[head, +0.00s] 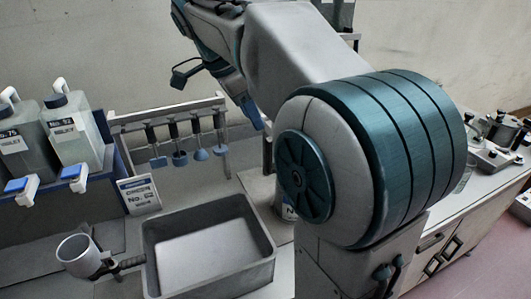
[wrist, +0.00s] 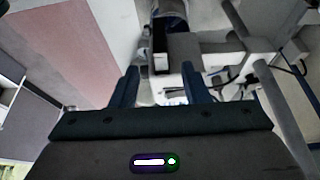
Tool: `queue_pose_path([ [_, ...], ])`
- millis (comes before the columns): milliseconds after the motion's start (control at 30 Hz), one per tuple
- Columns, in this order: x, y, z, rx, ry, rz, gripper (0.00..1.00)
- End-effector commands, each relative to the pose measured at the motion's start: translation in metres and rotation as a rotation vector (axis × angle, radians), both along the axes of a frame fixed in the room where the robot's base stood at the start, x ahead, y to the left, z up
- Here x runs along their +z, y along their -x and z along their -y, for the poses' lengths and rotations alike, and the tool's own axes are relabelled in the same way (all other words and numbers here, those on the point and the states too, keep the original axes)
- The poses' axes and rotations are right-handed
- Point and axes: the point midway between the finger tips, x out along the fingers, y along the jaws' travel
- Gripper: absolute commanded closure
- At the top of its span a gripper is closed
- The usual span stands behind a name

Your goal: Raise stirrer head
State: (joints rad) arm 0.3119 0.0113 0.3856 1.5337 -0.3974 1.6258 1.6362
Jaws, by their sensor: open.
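My gripper (wrist: 160,72) shows in the wrist view with its two dark blue fingers apart and nothing clearly held between them. Beyond the fingertips is a pale machine part (wrist: 185,48) with a dark, blue-banded cylinder (wrist: 170,14) above it; this may be the stirrer head, but I cannot tell for certain. I cannot tell whether the fingers touch it. In the head view my arm covers most of the middle, and the stirrer is largely hidden behind it. Part of the gripper (head: 250,108) shows below the arm's far end.
A rack (head: 168,112) with several hanging blue-tipped tools stands at the back. Two white jugs (head: 70,130) stand at left. A grey open tray (head: 262,268) sits on the bench, with a cup-shaped holder (head: 75,252) left of it. Metal fittings (head: 500,135) lie at far right.

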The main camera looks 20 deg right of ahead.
Motion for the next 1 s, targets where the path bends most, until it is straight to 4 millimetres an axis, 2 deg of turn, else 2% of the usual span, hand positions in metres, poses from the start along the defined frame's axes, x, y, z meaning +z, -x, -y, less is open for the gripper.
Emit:
queue_pose_path([
  [400, -0.078, 0.001, 0.032, 0.002, -0.001, -0.005, 0.58],
  [533, -0.098, 0.002, 0.040, 0.003, -0.001, -0.004, 0.58],
  [700, -0.114, 0.001, 0.047, 0.005, -0.001, -0.002, 0.58],
  [1000, -0.119, 0.001, 0.049, 0.004, -0.001, -0.001, 0.58],
])
